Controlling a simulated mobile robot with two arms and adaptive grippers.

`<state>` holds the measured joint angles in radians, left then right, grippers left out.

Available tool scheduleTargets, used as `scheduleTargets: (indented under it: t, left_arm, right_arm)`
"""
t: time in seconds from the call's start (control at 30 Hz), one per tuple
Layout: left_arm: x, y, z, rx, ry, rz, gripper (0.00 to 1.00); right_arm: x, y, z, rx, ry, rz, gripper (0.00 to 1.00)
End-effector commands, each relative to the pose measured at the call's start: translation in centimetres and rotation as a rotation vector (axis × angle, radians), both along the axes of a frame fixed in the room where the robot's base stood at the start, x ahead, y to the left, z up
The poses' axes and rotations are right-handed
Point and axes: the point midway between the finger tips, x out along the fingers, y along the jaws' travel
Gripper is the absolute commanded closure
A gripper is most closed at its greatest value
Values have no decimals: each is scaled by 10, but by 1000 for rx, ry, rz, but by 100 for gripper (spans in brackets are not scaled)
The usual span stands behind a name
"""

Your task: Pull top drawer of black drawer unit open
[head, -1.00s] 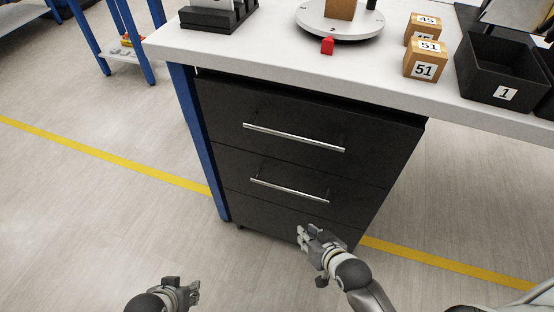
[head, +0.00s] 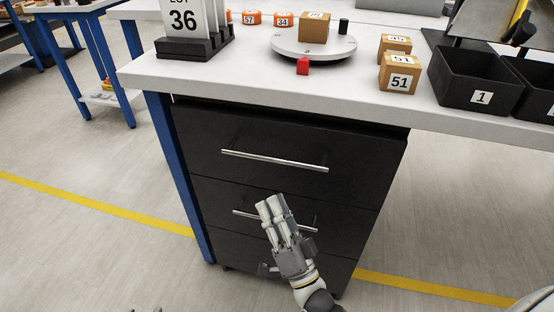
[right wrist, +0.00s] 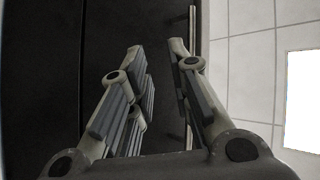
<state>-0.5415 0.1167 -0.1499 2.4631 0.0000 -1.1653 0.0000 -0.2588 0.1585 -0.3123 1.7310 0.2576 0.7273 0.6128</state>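The black drawer unit (head: 190,135) stands under the white table. Its top drawer (head: 300,135) is shut, with a silver bar handle (head: 275,161) across its front. My right gripper (head: 270,203) is in front of the second drawer, below the top handle, pointing up, and hides part of the second handle (head: 245,214). Its fingers are apart and empty in the right wrist view (right wrist: 158,48).
On the tabletop (head: 240,80) are a turntable (head: 315,48) with a box, a red piece (head: 303,66), numbered boxes (head: 398,75), a black bin (head: 475,85) and a "36" sign (head: 183,20). A blue table leg (head: 180,180) stands left of the unit. Floor in front is clear.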

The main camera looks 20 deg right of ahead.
Motion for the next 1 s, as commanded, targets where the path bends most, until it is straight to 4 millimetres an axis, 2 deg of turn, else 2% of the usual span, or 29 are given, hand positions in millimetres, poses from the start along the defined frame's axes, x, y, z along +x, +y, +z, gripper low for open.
scheduleTargets:
  t: [0.2, 0.43, 0.57, 1.0]
  left_arm:
    - [9, -4, 9, -12, -55, -4, 60]
    - [12, -4, 12, -16, -69, -5, 60]
    - [8, -3, 10, -11, -49, -4, 60]
    - [-9, 3, -1, 9, 45, 3, 60]
  right_arm:
    - [-20, -17, 17, 142, -199, 5, 81]
    - [-29, -25, 25, 193, -277, 7, 81]
    - [-20, -25, 38, 195, -282, 6, 81]
    - [29, -22, 96, 193, -279, 6, 81]
